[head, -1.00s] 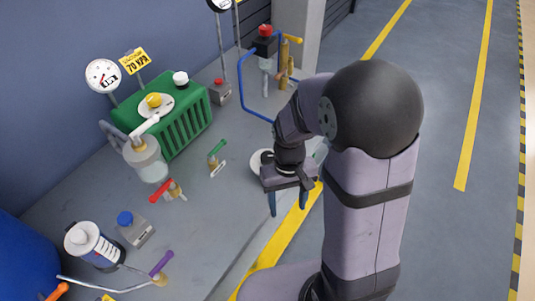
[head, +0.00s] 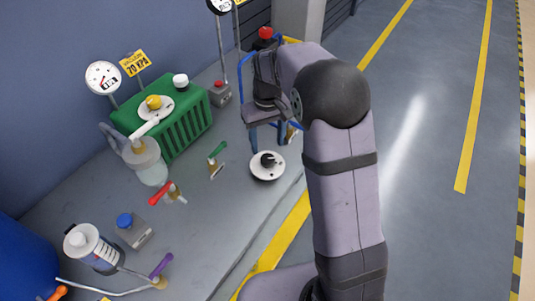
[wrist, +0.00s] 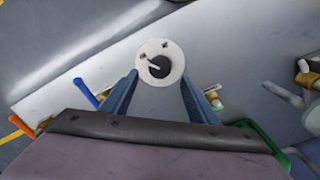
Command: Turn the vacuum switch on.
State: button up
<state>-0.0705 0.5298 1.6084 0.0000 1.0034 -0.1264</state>
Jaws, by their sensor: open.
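No switch carries a readable vacuum label, so I cannot tell which control is the vacuum switch. A round white dial (head: 267,172) with a black knob lies on the grey bench near its front edge. It also shows in the wrist view (wrist: 172,76), its knob pointer towards the upper left there. My gripper (head: 274,138) is open and empty, above and beyond the dial in the head view. In the wrist view the dial shows between my fingertips (wrist: 160,80); contact is not visible. A yellow "70 KPA" sign (head: 134,62) stands behind the green box (head: 185,128).
A red-button box (head: 220,94) and a blue-button box (head: 134,231) sit on the bench. Green (head: 217,150), red (head: 160,193) and purple (head: 161,264) handled valves stand nearby. A glass jar (head: 147,160) is by the green box. Pipes rise behind my gripper.

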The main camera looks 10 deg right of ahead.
aim_at(267, 158)
jog(key=shift+f+p, duration=0.85)
jog(key=shift+f, duration=2.45)
jog(key=shift+c, duration=0.2)
jog(key=c, duration=1)
